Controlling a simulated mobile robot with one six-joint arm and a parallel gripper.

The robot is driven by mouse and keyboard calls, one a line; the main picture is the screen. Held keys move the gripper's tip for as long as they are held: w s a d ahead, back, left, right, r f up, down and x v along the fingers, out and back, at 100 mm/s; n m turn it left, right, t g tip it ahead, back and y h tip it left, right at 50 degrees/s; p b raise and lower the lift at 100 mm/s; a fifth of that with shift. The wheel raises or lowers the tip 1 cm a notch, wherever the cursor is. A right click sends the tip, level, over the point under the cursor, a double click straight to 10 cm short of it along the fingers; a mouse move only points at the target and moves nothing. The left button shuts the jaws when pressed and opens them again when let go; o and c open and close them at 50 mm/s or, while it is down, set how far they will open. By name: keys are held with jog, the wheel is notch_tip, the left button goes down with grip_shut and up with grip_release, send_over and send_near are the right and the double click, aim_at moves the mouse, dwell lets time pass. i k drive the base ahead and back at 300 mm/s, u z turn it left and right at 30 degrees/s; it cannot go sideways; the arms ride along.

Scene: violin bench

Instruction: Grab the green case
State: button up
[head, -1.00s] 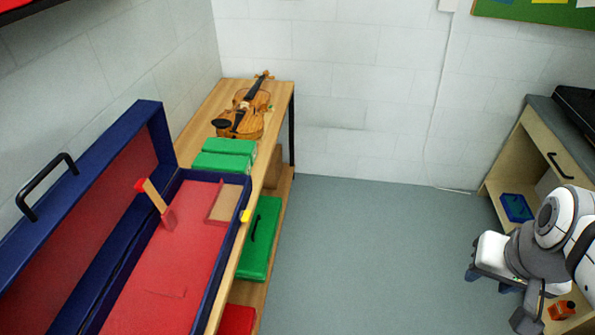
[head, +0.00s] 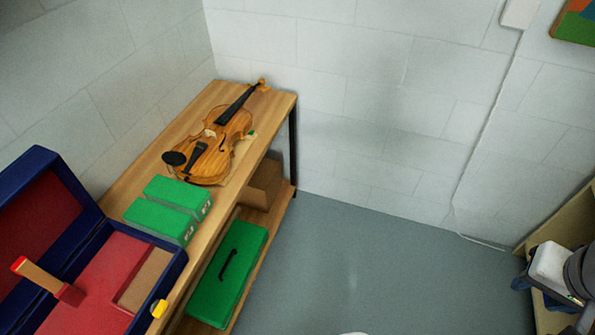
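The green case (head: 229,274), a flat box with a black handle on top, lies on the lower shelf of the wooden bench. It is partly under the upper shelf's edge. My gripper (head: 546,293) is at the right edge of the head view, with its white body and dark fingers partly cut off. The fingers look apart, with nothing visible between them. It is far to the right of the green case and not touching it.
A violin (head: 217,142) and two smaller green boxes (head: 160,221) are on the bench top (head: 147,172). An open blue case with red lining (head: 98,284) stands at the left. Grey floor (head: 370,265) is clear between bench and cabinet (head: 557,222).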

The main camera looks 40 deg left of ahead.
aim_at(214, 302)
jog(key=i, duration=1.5)
jog(key=u, duration=3.1)
jog(key=k, duration=0.9)
jog(key=z, duration=0.05)
jog(key=i, duration=0.9)
jog(key=u, duration=0.05)
